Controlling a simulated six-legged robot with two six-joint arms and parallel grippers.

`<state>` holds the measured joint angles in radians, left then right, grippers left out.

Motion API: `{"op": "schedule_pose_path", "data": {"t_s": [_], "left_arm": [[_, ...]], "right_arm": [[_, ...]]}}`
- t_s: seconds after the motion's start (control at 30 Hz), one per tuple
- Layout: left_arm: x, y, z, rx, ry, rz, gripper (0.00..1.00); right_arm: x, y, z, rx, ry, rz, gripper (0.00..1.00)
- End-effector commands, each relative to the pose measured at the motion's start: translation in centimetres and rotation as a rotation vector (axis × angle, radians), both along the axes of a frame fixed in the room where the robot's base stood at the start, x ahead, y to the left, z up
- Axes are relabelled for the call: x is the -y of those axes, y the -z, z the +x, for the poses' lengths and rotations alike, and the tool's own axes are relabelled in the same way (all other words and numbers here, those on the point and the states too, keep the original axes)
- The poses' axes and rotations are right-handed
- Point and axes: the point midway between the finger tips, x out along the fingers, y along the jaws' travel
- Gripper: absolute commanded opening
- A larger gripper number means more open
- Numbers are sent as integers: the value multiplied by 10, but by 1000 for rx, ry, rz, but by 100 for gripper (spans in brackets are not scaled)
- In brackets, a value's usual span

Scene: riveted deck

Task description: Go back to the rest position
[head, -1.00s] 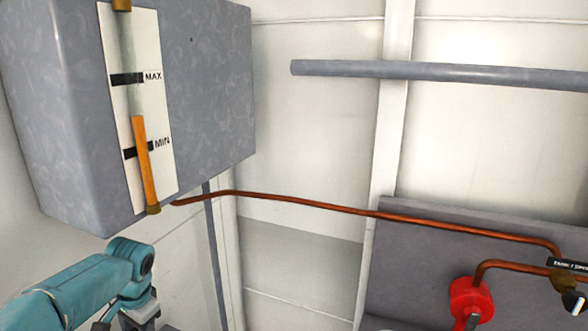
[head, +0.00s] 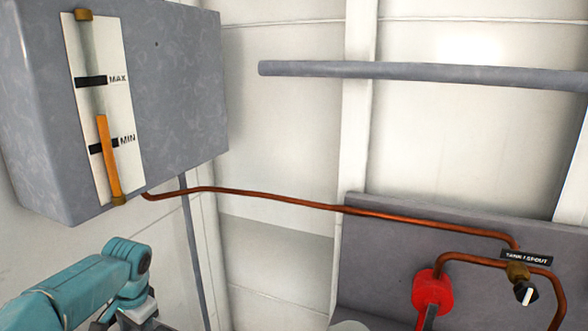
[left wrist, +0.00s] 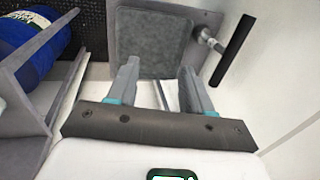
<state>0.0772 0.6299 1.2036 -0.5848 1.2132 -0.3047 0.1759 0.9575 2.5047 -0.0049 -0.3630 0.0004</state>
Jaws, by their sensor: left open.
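My left gripper (left wrist: 160,82) shows in the left wrist view with its two fingers apart and nothing between them. Beyond the fingertips is a grey panel with a rounded plate (left wrist: 150,45). In the head view my teal left arm comes in at the lower left, and its gripper is out of the frame below. My right gripper is in neither view.
A grey tank (head: 180,90) with a MAX/MIN sight gauge (head: 128,170) hangs at the left. A copper pipe (head: 270,200) runs to a TANK/SPOUT valve (head: 524,291) near a red fitting (head: 432,291). A blue container (left wrist: 30,45) and black-handled lever (left wrist: 233,50) flank my left gripper.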

Motion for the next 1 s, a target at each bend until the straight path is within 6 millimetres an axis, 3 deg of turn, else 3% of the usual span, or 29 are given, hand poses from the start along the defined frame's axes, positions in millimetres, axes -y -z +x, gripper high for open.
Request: {"op": "schedule_pose_path", "data": {"t_s": [0.03,0.37,0.57,0.67,0.8,0.9,1.0], "left_arm": [[8,16,-1,-10,9,-21,50],[58,101,-13,-13,27,-170,50],[109,171,-47,-27,-11,-312,50],[144,216,-85,-46,-77,-413,50],[194,271,-168,-79,-259,-543,50],[212,289,-224,-91,-400,-580,50],[219,294,-262,-96,-497,-582,50]], "right_arm": [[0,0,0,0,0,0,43],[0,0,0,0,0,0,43],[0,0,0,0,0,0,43],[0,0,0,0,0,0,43],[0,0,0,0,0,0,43],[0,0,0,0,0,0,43],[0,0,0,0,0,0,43]]}}
